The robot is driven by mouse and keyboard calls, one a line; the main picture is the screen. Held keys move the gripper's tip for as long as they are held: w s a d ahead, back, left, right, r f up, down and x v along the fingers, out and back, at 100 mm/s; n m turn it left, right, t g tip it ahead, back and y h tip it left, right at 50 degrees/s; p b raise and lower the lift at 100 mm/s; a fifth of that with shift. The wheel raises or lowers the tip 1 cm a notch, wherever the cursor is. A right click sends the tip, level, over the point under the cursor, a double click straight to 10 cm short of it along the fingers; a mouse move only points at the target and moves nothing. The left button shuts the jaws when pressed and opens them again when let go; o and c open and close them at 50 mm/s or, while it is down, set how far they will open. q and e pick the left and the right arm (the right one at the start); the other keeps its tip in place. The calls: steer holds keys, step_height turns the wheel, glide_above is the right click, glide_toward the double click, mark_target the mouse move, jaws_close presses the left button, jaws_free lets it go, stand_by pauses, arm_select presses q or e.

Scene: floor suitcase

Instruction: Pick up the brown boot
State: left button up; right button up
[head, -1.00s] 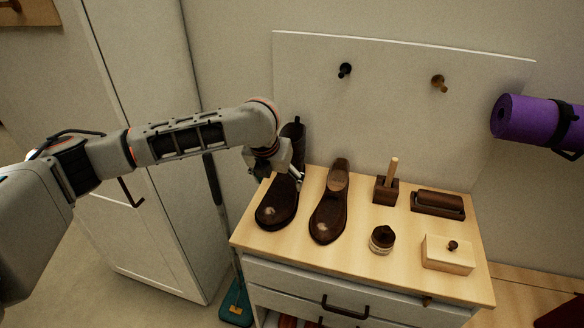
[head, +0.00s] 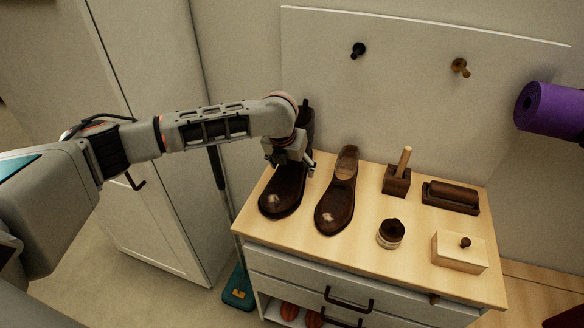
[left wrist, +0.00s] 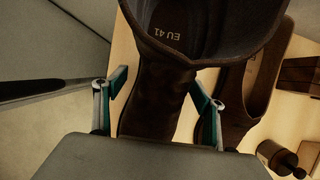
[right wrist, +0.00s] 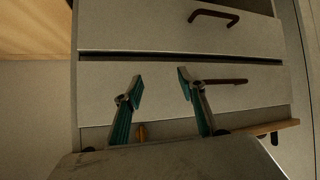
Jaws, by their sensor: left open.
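The brown boot (head: 283,193) stands upright on the left end of the wooden cabinet top. Its shaft is partly hidden behind my left gripper (head: 293,162) in the head view. In the left wrist view the boot (left wrist: 160,90) shows from above, with its open top marked "EU 41". My right gripper (right wrist: 158,90) is open and empty in front of the drawer fronts, and is not in the head view.
A brown shoe (head: 336,200) stands close to the right of the boot. A polish jar (head: 390,234), a wooden box (head: 459,251), a brush (head: 450,197) and a block with a handle (head: 398,175) are farther right. A pegboard panel (head: 400,85) rises behind.

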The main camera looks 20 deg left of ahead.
arm_select(q)
steer(key=c, duration=1.4)
steer(key=shift+w+r, duration=0.1)
steer(key=c, duration=0.3)
